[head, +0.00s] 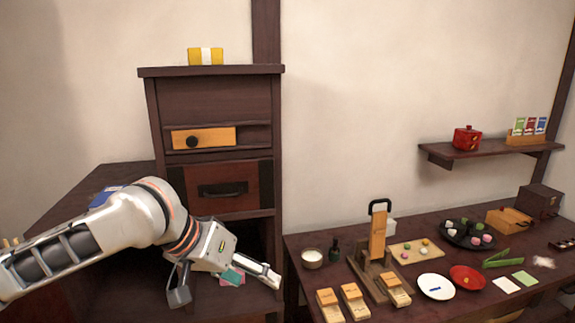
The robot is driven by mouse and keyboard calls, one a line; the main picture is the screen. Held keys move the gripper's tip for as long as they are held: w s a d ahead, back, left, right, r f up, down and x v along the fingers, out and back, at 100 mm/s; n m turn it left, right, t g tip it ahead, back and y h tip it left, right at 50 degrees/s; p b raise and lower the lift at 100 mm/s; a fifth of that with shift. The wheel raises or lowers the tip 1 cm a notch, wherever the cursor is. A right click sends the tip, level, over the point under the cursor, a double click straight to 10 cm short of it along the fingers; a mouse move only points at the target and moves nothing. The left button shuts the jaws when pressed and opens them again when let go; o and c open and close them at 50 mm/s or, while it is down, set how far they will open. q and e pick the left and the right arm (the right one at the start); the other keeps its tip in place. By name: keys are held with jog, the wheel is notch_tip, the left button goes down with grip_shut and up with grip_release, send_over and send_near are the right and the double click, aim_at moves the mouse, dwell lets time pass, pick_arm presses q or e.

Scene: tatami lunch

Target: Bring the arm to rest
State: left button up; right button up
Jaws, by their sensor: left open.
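My left arm comes in from the left, and its gripper (226,286) is at the lower opening of the dark wooden cabinet (217,100). The two fingers are spread apart, one pointing down and one to the right. A teal piece (232,276) and a pink flat piece (233,282) show between or behind the fingers. I cannot tell whether the gripper touches them, but it is not shut on them. My right gripper is not in view.
The cabinet has a light wood drawer front (218,137) and a dark drawer with a black handle (222,190). A yellow box (206,57) sits on top. A table (330,240) at right holds dishes, wooden boxes and food. A wall shelf (490,149) holds a red pot (467,138).

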pick_arm(q)
jog(key=w+d+f+t+h, duration=0.25)
jog(key=d+f, duration=0.35)
jog(key=f, duration=0.3)
jog(key=s+a+f+n+t, duration=0.1)
jog(key=a+f+t, duration=0.25)
jog(key=f, duration=0.75)
jog(key=s+a+f+y, duration=0.3)
jog(key=s+a+f, duration=0.6)
jog(key=s+f, duration=0.1)
jog(key=s+a+f+m+y, duration=0.1)
jog(key=s+a+f+y, duration=0.2)
jog(key=s+a+f, duration=0.5)
notch_tip(320, 180, down, 4)
jog(key=s, duration=0.2)
jog(key=shift+s+a+y, duration=0.3)
jog(key=shift+a+y, duration=0.05)
jog(key=c, duration=0.9)
jog(key=shift+a, duration=0.1)
